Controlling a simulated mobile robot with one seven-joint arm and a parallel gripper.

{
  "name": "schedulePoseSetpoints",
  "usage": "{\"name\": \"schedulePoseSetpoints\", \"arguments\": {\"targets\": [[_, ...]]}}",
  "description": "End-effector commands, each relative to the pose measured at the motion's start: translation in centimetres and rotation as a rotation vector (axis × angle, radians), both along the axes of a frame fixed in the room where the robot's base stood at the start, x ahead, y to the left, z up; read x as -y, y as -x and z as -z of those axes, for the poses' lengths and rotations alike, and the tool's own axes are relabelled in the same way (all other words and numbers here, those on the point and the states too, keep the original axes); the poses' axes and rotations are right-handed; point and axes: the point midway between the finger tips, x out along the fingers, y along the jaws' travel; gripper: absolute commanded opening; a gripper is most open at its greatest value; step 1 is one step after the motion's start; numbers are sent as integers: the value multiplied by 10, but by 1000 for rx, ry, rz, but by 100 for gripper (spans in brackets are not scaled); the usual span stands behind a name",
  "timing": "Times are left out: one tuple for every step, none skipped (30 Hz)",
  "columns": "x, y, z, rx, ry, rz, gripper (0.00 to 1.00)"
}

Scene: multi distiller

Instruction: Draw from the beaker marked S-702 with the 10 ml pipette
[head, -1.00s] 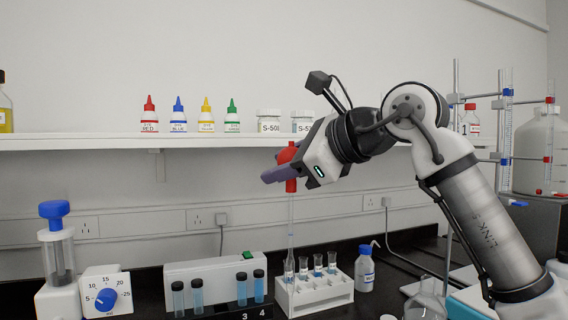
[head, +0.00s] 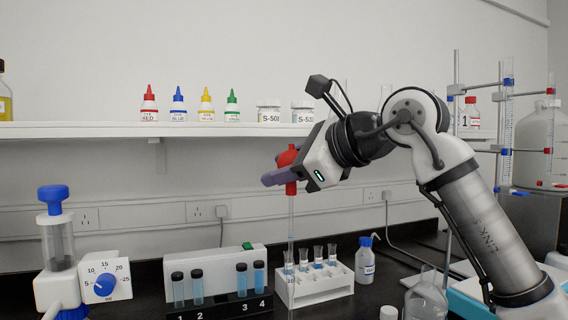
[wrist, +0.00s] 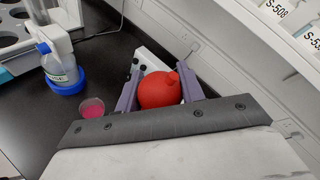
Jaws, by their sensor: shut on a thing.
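My gripper (head: 278,176) is shut on the red bulb (head: 290,156) of a pipette. The bulb also shows between the two purple fingers in the wrist view (wrist: 158,90). The thin clear pipette tube (head: 291,215) hangs upright below, passing in front of the white vial rack's left end; its tip is hard to make out. No beaker with a readable S-702 mark is in view. A small beaker of pink liquid (wrist: 92,107) stands on the bench in the wrist view, its marking not readable.
The white rack (head: 326,290) holds several vials. A black rack (head: 220,308) holds tubes numbered 1 to 4. A dispenser (head: 58,245) stands at left, a flask (head: 426,297) at right. The shelf (head: 100,130) with bottles runs behind my gripper.

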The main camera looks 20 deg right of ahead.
Motion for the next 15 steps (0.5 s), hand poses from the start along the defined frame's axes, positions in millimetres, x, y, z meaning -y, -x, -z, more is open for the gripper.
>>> {"name": "schedulePoseSetpoints", "arguments": {"targets": [[0, 0, 5, 0, 0, 0, 0], [0, 0, 6, 0, 0, 0, 0], [0, 0, 8, 0, -1, 1, 0], [0, 0, 10, 0, -1, 0, 0], [0, 0, 11, 0, -1, 1, 0], [0, 0, 13, 0, -1, 0, 0], [0, 0, 15, 0, -1, 0, 0], [0, 0, 16, 0, 0, 0, 0], [0, 0, 18, 1, 0, 1, 0], [0, 0, 20, 1, -1, 0, 0], [0, 0, 21, 1, -1, 0, 0], [0, 0, 23, 1, -1, 0, 0], [0, 0, 25, 1, -1, 0, 0], [0, 0, 26, 1, -1, 0, 0], [0, 0, 28, 1, -1, 0, 0]]}}
